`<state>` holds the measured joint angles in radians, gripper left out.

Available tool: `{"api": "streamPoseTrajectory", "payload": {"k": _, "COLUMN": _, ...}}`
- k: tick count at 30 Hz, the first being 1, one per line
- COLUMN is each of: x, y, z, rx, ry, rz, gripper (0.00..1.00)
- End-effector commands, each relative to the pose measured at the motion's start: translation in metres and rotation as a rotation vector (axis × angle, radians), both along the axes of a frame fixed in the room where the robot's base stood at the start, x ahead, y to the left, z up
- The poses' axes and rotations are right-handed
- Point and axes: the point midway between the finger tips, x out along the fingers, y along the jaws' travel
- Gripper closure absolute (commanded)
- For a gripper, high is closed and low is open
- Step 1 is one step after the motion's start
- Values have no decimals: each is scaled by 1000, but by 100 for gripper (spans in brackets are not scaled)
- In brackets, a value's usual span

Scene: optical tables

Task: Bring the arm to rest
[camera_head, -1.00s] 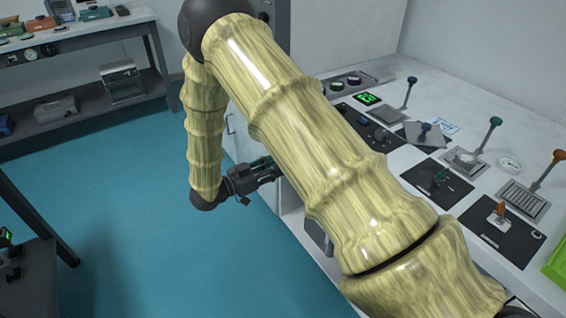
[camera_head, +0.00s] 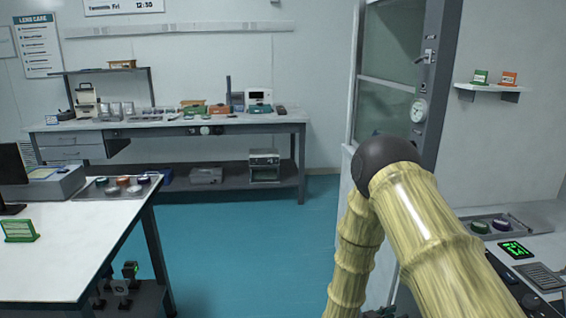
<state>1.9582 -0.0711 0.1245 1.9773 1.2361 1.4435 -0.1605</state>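My arm (camera_head: 428,232), with a pale yellow, bamboo-like covering and a dark elbow joint, is at the right of the head view. It rises from the lower right to the elbow, then bends down toward the bottom edge. My gripper is not in view; the lower end of the arm runs out of the frame. Nothing that it might hold can be seen.
A white table (camera_head: 75,255) stands at the left, a long workbench (camera_head: 225,123) along the back wall. A grey cabinet with a gauge (camera_head: 418,111) stands just behind the elbow. A bench with controls (camera_head: 550,225) is at the right. Blue floor (camera_head: 235,240) is open in the middle.

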Motion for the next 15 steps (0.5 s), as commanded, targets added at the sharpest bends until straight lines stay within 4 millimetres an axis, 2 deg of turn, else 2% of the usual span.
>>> {"api": "streamPoseTrajectory", "payload": {"k": 5, "x": -37, "y": 8, "z": -46, "rx": 149, "ry": 184, "rz": 214, "gripper": 71}}
{"api": "streamPoseTrajectory", "payload": {"k": 8, "x": -67, "y": 19, "z": -73, "rx": 245, "ry": 301, "rz": 322, "gripper": 71}}
{"api": "streamPoseTrajectory", "payload": {"k": 11, "x": -106, "y": 31, "z": -96, "rx": 344, "ry": 426, "rz": 421, "gripper": 71}}
{"api": "streamPoseTrajectory", "payload": {"k": 14, "x": -153, "y": 47, "z": -113, "rx": 448, "ry": 561, "rz": 513, "gripper": 71}}
{"api": "streamPoseTrajectory", "payload": {"k": 15, "x": -174, "y": 53, "z": -118, "rx": 492, "ry": 617, "rz": 546, "gripper": 71}}
